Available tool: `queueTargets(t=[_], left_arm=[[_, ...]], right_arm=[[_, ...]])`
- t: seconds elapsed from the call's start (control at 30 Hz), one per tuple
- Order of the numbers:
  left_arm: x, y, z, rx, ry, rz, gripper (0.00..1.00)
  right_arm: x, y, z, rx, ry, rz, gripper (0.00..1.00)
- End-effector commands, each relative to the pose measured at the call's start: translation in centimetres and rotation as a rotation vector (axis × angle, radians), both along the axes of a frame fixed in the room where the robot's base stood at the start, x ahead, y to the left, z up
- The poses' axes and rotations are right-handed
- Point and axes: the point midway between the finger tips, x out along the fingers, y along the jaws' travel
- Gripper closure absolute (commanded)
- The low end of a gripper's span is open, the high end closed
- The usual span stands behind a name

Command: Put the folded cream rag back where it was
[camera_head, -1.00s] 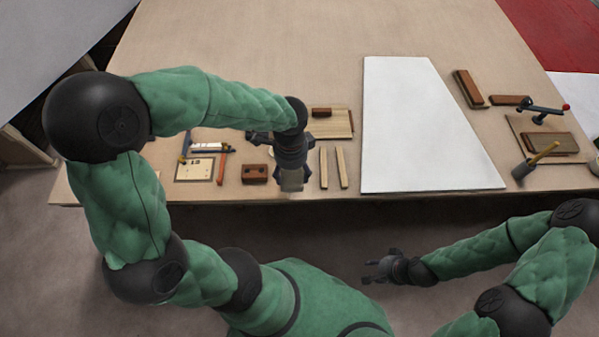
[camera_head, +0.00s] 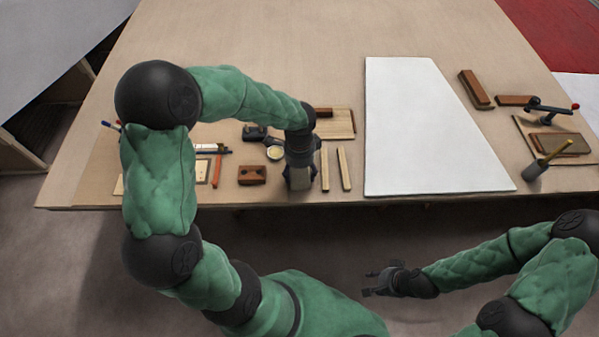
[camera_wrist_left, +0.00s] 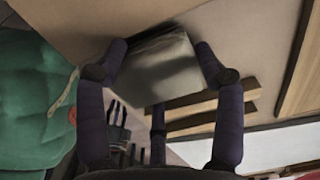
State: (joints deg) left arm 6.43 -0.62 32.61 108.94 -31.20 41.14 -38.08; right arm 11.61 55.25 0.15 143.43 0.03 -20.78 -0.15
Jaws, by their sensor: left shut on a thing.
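My left gripper (camera_head: 299,184) is over the front edge of the wooden table, just left of two pale wood strips (camera_head: 334,169). In the left wrist view its fingers (camera_wrist_left: 160,68) are shut on the folded cream rag (camera_wrist_left: 157,72), which looks greyish in shadow, with layered folds along its upper edge. In the head view the rag is hidden or cannot be told from the gripper. I cannot tell whether the rag touches the table. My right gripper (camera_head: 368,282) is open and empty, in front of the table and below its edge.
A red-brown block (camera_head: 252,175), a round tin (camera_head: 275,153) and a dark tool (camera_head: 255,133) lie left of the left gripper. A wooden board (camera_head: 340,123) lies behind it. A large white sheet (camera_head: 425,130) covers the middle. Tools lie at right. The far table is clear.

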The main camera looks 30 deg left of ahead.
Motion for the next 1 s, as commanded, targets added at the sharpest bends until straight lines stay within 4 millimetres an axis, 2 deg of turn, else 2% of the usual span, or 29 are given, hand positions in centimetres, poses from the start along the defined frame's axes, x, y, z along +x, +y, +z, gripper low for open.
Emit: queueTargets(t=[0.33, 0.37, 0.4, 0.43, 0.8, 1.0], left_arm=[[0.0, 0.0, -0.2, 0.001, -0.001, 0.000, 0.62], [0.0, 0.0, -0.2, 0.001, -0.001, 0.000, 0.26], [0.0, 0.0, -0.2, 0.001, -0.001, 0.001, 0.15], [0.0, 0.0, -0.2, 0.001, -0.001, 0.000, 0.08], [0.0, 0.0, 0.0, 0.001, -0.001, 0.000, 0.08], [0.1, 0.0, 2.0, 0.002, -0.002, 0.000, 0.08]], right_arm=[[0.0, 0.0, -0.1, 0.000, -0.001, 0.000, 0.60], [0.0, 0.0, 0.0, 0.000, -0.001, 0.000, 0.60], [0.0, 0.0, 0.0, 0.000, -0.001, 0.000, 0.60], [0.0, 0.0, 0.0, 0.000, -0.001, 0.000, 0.60], [0.0, 0.0, 0.1, 0.000, -0.001, 0.000, 0.60], [0.0, 0.0, 1.2, 0.000, -0.001, 0.000, 0.60]])
